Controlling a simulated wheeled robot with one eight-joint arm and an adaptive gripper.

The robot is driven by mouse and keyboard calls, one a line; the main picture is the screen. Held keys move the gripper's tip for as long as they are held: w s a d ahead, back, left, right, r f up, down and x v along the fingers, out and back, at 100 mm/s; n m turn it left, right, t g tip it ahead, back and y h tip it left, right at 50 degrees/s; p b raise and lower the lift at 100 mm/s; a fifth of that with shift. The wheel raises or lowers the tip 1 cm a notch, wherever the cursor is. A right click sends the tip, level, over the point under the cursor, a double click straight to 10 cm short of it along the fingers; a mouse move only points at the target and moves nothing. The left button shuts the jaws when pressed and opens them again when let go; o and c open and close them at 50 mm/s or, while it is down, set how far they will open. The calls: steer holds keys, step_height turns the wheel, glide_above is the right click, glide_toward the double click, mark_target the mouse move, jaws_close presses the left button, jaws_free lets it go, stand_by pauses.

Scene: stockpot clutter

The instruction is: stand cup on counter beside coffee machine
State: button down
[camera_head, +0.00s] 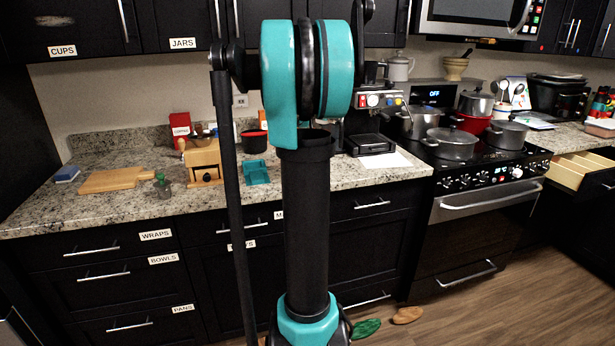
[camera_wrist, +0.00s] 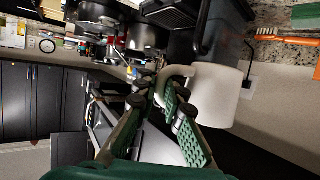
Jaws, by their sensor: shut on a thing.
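A white cup (camera_wrist: 216,92) is in the wrist view. My gripper (camera_wrist: 163,90) is shut on its curved handle, and the body of the cup lies beyond the fingers to the right. The cup appears to hang near the dark coffee machine (camera_wrist: 208,28), and whether it touches anything is not clear. In the head view the coffee machine (camera_head: 370,142) stands on the counter (camera_head: 140,203), partly behind my arm. The gripper and cup do not show in the head view.
A wooden grinder (camera_head: 204,162), a teal tray (camera_head: 256,173) and a cutting board (camera_head: 112,180) are on the counter left of my arm. Pots stand on the stove (camera_head: 485,165) at right.

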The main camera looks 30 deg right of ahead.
steer(key=f, duration=0.6)
steer(key=a+f, duration=0.1)
steer(key=f, duration=1.2)
steer(key=shift+w+a+f, duration=0.1)
steer(key=shift+a+f, duration=0.05)
steer(key=shift+f, duration=0.15)
steer(key=shift+f, duration=0.1)
steer(key=c, duration=1.6)
jaws_free()
steer(key=v, duration=1.2)
steer(key=s+a+f+n+y, duration=0.4)
steer(key=s+a, duration=0.4)
steer(key=a, duration=0.2)
steer(key=s+a+f+n+y, duration=0.4)
steer(key=s+a+f, duration=0.3)
steer(key=a, duration=0.4)
steer(key=s+a+f+n+y, duration=0.4)
steer(key=s+a+f+n, duration=0.2)
steer(key=s+a, duration=0.3)
steer(key=shift+a+y, duration=0.4)
steer(key=shift+a, duration=0.35)
